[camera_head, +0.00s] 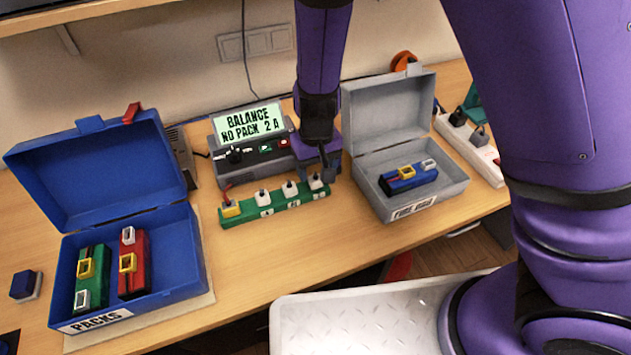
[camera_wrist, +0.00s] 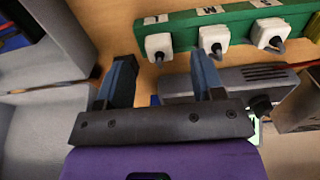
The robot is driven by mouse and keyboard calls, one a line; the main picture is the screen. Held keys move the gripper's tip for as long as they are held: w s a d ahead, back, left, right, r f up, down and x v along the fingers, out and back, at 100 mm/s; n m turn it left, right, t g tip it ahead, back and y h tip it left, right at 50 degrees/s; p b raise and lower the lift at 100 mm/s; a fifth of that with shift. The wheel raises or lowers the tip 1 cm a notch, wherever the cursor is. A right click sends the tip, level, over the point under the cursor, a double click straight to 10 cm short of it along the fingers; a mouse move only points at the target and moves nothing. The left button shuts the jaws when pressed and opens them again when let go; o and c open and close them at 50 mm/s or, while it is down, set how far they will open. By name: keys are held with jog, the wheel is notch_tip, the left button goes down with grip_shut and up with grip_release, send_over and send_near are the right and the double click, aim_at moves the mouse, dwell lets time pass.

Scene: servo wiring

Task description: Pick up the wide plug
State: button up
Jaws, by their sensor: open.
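A green strip (camera_head: 285,204) lies on the table in front of the charger. Three white plugs stand on it: a left one (camera_head: 263,196), a middle one (camera_head: 290,187) and a right one (camera_head: 315,180). A yellow plug with a red lead (camera_head: 230,209) sits at its left end. I cannot tell for sure which is the wide plug. The wrist view shows the white plugs upside down, with the head view's right one (camera_wrist: 158,46) at the left. My gripper (camera_wrist: 160,72) is open and empty. It hangs near the strip's right end, touching no plug.
The charger (camera_head: 221,143) stands behind the strip; its screen reads "BALANCE NO PACK 2 A". A blue PACKS box (camera_head: 170,262) with two packs stands open at the left. An open grey box (camera_head: 455,187) with a blue pack is close on the right. Bare table lies before the strip.

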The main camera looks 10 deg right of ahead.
aim_at(317, 180)
jog(key=shift+w+d+f, duration=0.1)
jog(key=shift+f, duration=2.45)
jog(key=c, duration=1)
jog(key=shift+r, duration=0.15)
